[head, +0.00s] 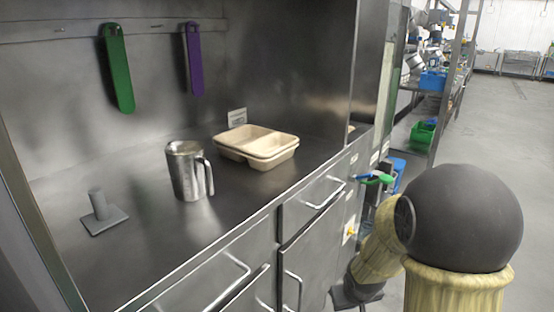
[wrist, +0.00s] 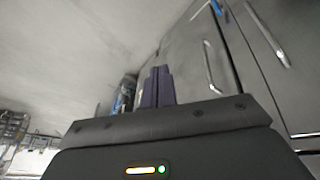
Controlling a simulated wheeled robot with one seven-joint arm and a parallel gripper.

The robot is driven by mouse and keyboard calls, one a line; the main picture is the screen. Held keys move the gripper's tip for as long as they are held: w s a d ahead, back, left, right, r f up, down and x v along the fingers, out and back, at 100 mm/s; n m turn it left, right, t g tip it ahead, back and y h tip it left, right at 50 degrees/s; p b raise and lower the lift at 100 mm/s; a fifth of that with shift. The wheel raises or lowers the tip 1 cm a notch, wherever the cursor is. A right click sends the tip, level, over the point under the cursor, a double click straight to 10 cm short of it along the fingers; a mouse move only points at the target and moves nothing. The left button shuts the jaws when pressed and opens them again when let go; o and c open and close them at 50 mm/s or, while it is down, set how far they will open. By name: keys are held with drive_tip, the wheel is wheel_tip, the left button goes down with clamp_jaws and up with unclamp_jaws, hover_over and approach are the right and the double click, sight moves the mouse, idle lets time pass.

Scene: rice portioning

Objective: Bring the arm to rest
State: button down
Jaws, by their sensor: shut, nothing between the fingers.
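My gripper (wrist: 158,72) shows in the wrist view, its two dark fingers pressed together with nothing between them. It points along the drawer fronts and the floor, clear of any object. In the head view my arm is at the lower right, bent in front of the cabinet, with a dark round joint and yellowish covers. The gripper's fingers cannot be made out clearly in the head view.
A metal jug (head: 187,170) and stacked beige trays (head: 256,146) stand on the steel counter (head: 130,245). A grey stand (head: 103,212) is at left. Green (head: 117,68) and purple (head: 193,58) utensils hang behind. Drawers (head: 312,215) face my arm. Open floor (head: 510,130) lies right.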

drive_tip(key=s+a+r+m+g, duration=0.1)
drive_tip(key=s+a+r, duration=0.1)
drive_tip(key=s, duration=0.4)
drive_tip(key=s+a+r+m+g, duration=0.1)
drive_tip(key=s+r, duration=0.1)
drive_tip(key=s, duration=0.4)
drive_tip(key=w+d+r+p+v, duration=0.1)
drive_tip(key=w+p+v, duration=0.2)
drive_tip(key=p+v, duration=1.4)
drive_tip(key=w+d+p+v, duration=0.1)
drive_tip(key=w+p+v, duration=0.3)
drive_tip(key=p+v, duration=1.3)
drive_tip(key=shift+w+d+r+y+p, duration=0.3)
drive_tip(key=shift+r+y+p, duration=0.1)
drive_tip(key=shift+r+p, duration=0.35)
drive_tip(key=shift+f, duration=0.1)
